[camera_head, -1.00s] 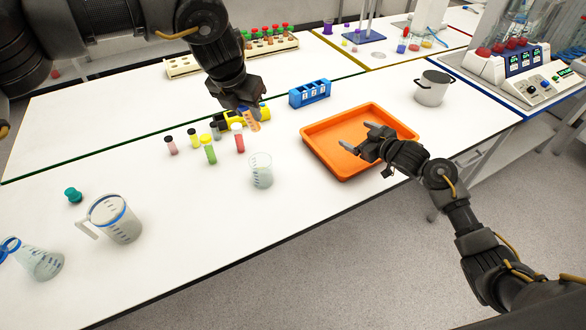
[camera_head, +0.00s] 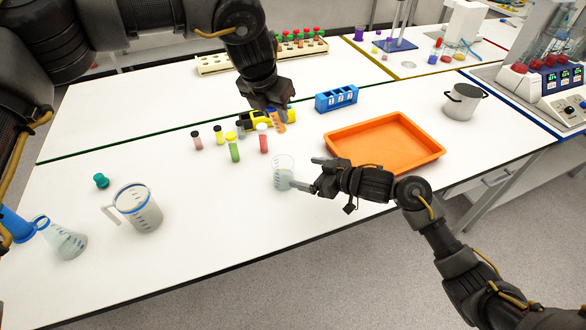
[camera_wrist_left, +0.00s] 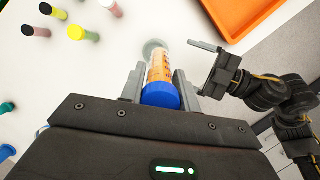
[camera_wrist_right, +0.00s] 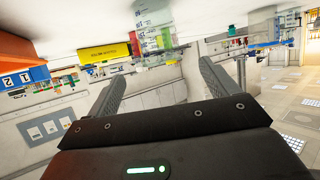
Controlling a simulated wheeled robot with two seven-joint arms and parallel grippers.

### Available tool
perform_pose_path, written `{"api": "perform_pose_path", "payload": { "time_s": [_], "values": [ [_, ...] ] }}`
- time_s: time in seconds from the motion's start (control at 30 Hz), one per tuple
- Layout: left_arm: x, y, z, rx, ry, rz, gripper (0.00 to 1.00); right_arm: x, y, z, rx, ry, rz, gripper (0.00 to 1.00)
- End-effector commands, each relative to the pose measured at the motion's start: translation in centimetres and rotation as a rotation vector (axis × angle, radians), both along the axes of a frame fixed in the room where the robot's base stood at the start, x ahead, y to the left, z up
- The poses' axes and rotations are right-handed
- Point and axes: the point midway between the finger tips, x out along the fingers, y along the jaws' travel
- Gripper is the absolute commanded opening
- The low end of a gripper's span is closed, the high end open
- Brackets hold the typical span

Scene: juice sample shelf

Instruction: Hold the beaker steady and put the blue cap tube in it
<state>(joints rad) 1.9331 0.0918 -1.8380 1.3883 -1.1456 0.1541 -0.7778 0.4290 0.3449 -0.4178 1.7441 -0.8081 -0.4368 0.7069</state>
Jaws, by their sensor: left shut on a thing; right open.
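The blue cap tube, with orange contents, is held by my left gripper (camera_head: 275,112) above the table. In the left wrist view its blue cap (camera_wrist_left: 160,95) is nearest, between the fingers, with its orange body (camera_wrist_left: 160,68) beyond. The clear beaker (camera_head: 283,170) stands upright on the table, lower than the tube. It shows partly behind the tube in the left wrist view (camera_wrist_left: 152,45). My right gripper (camera_head: 311,174) is open just right of the beaker, fingers pointing at it. The beaker also appears beyond these fingers in the right wrist view (camera_wrist_right: 154,16).
Several small capped vials (camera_head: 234,150) stand left of the beaker. A yellow and black object (camera_head: 257,122) lies behind it. An orange tray (camera_head: 385,145) and a blue rack (camera_head: 337,98) are to the right. A measuring jug (camera_head: 138,208) stands left; the table between is clear.

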Motion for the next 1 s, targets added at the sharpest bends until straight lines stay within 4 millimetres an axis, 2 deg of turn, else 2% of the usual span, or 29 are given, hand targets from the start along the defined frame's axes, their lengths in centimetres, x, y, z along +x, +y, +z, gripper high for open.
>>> {"api": "perform_pose_path", "payload": {
  "time_s": [0.2,0.5,0.7,0.97,1.0],
  "values": [
    [0.0,0.0,0.0,0.0,0.0,0.0,0.08,2.4,3.2,-1.5,0.002,0.002,0.001,0.86],
    [0.0,0.0,0.0,0.0,0.0,0.0,0.08,5.1,6.3,-3.3,0.001,0.001,-0.001,0.86],
    [0.0,0.0,0.0,0.0,0.0,0.0,0.08,5.8,7.1,-3.8,0.0,-0.001,-0.002,0.86],
    [0.0,0.0,0.0,0.0,0.0,0.0,0.08,5.8,7.2,-3.8,-0.001,-0.001,-0.001,0.86],
    [0.0,0.0,0.0,0.0,0.0,0.0,0.08,5.8,7.2,-3.8,-0.001,-0.001,-0.001,0.84]
  ]
}}
